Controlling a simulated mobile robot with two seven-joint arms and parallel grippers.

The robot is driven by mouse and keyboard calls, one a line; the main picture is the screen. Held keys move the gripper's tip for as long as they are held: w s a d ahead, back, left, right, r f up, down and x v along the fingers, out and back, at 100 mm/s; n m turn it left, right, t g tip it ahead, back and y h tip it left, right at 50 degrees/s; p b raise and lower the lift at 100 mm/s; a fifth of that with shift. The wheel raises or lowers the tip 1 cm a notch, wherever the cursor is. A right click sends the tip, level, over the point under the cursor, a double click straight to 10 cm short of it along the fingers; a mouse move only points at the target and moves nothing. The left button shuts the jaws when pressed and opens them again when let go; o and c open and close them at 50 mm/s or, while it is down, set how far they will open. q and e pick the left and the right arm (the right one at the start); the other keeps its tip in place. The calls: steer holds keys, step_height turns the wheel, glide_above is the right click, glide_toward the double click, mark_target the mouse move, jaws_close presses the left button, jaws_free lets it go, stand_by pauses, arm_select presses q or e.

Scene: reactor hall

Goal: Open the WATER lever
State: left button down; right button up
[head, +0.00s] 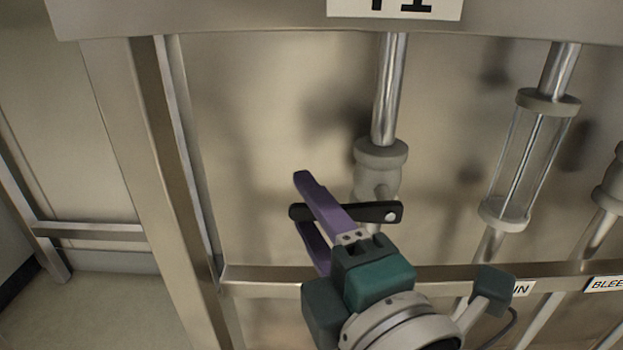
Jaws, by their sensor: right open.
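A black lever (378,213) lies nearly level across a grey valve body (377,178) on a vertical steel pipe. A round pale bolt shows at its right end, and its free end points left. No label reading WATER shows; the rail below this valve is partly hidden by my arm. My right gripper (303,203) has purple fingers and comes up from the lower right. It is open, with the lever's free end showing between its two fingers. One finger crosses in front of the lever; whether it touches cannot be told. My left gripper is out of view.
To the right stands a pipe with a clear sight tube (520,155). A label ending in "IN" (521,288) and one starting "BLEE" (606,284) sit on the horizontal rail (262,281). A steel frame post (160,180) stands left; floor beyond is clear.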

steer(key=shift+w+a, duration=0.1)
steer(key=shift+w, duration=0.1)
jaws_close()
stand_by(0.4)
stand_by(1.0)
